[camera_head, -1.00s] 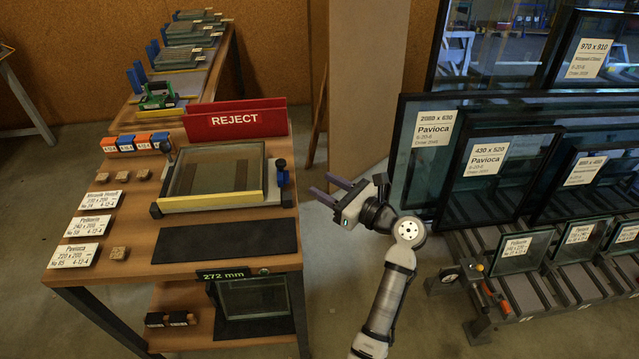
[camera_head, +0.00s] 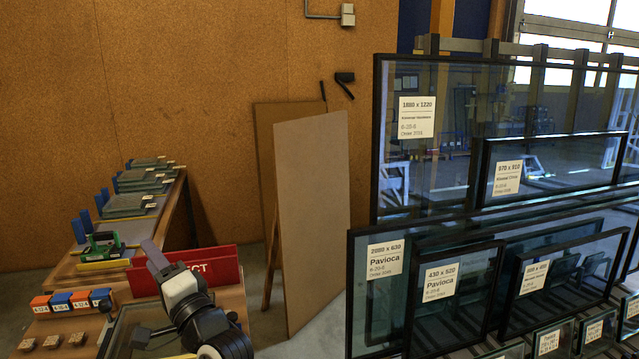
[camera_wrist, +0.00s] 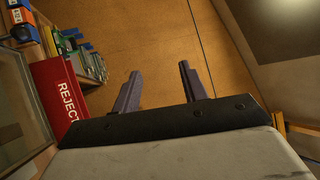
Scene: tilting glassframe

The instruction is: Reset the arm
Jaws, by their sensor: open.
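My gripper (camera_wrist: 160,90) is open and empty in the wrist view, its two dark fingers spread apart with the brown wall and floor beyond. In the head view my gripper (camera_head: 155,255) is raised at the lower left, in front of the red REJECT board (camera_head: 215,268) and partly covering its lettering. The REJECT board also shows at the left of the wrist view (camera_wrist: 55,100). The glass frame fixture (camera_head: 125,325) on the workbench is cut off by the bottom edge and partly hidden by my arm.
Framed glass panes (camera_head: 470,290) stand in racks on the right. A tan board (camera_head: 312,220) leans behind the bench. Orange and blue blocks (camera_head: 70,302) and a back table with stacked glass (camera_head: 140,180) are at the left. Open air lies above the bench.

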